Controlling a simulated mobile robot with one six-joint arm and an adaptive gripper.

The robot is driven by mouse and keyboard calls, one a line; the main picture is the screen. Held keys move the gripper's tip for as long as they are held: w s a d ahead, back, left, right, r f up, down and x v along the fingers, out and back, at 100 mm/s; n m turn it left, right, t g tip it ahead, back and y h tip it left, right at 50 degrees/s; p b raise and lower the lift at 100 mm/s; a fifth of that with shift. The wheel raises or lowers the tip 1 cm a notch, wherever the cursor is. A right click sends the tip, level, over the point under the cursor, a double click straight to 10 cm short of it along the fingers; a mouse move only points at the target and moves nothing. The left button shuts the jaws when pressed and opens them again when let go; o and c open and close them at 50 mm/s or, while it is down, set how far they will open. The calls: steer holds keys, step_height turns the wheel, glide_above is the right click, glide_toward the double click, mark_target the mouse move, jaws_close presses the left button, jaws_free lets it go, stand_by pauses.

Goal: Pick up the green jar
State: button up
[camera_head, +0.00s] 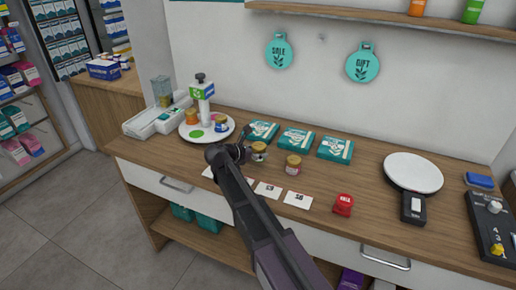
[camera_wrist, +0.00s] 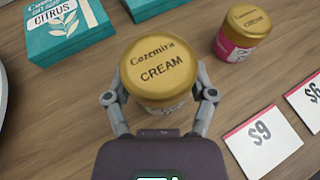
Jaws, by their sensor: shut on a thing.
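A gold-lidded jar marked "Cozemira CREAM" (camera_wrist: 160,68) is between the two fingers of my gripper (camera_wrist: 160,96) in the wrist view. The fingers are shut on its sides. Little of its label shows under the lid, so I cannot tell if it is green. In the head view the same jar (camera_head: 259,151) is upright at counter level, at the end of my arm; my gripper (camera_head: 247,150) partly covers it. A second gold-lidded jar with a pink label (camera_head: 293,165) stands to its right, apart from it; it also shows in the wrist view (camera_wrist: 238,35).
Several teal boxes (camera_head: 296,138) lie behind the jars. White price cards (camera_wrist: 263,142) lie in front. A red item (camera_head: 343,205) and a scale (camera_head: 413,172) are at right.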

steer(key=s, duration=0.4)
steer(key=s+d, duration=0.1)
steer(key=s, duration=0.3)
steer(key=s+r+p, duration=0.1)
steer(key=s, duration=0.3)
steer(key=shift+d+r, duration=0.1)
steer(key=shift+d, duration=0.3)
steer(key=shift+s, duration=0.7)
